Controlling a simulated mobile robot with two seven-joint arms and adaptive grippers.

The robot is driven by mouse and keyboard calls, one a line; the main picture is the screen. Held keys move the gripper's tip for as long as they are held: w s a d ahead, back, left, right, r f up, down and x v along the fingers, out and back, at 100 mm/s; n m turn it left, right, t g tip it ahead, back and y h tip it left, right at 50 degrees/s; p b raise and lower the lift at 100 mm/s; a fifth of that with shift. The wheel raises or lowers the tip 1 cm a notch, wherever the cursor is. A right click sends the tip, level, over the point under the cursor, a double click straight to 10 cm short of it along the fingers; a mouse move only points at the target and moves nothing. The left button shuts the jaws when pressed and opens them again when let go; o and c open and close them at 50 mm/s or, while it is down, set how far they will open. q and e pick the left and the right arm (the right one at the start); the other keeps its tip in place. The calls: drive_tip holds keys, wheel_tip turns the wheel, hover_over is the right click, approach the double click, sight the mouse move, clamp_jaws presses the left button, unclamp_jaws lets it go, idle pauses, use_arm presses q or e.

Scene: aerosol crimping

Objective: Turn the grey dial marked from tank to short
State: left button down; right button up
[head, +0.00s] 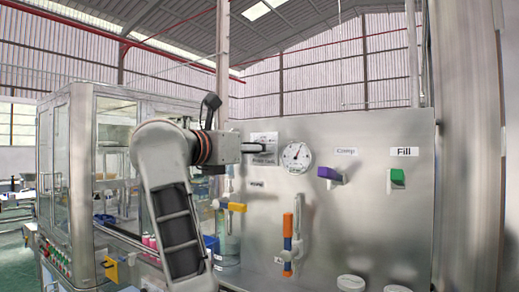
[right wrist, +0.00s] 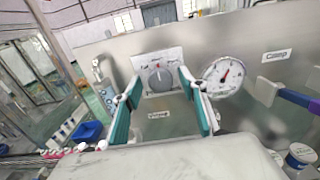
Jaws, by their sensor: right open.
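The grey dial (right wrist: 160,77) sits on a white plate on the steel panel in the right wrist view. A small red mark shows at its top; I cannot read its setting. In the head view its plate (head: 265,138) is partly covered by my right gripper (head: 256,148), and the dial itself is hidden. In the right wrist view my right gripper (right wrist: 159,88) is open, its two teal fingers on either side of the dial. Nothing is between them except the view of the dial; I cannot tell whether they touch it. My left gripper is not in view.
A round gauge (head: 296,157) is close right of the dial. A glazed cabinet (head: 83,190) stands at left.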

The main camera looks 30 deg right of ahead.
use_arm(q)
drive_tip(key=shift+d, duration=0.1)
use_arm(e)
drive_tip(key=shift+r, duration=0.1)
drive_tip(key=shift+c, duration=1)
drive_tip(key=c, duration=0.9)
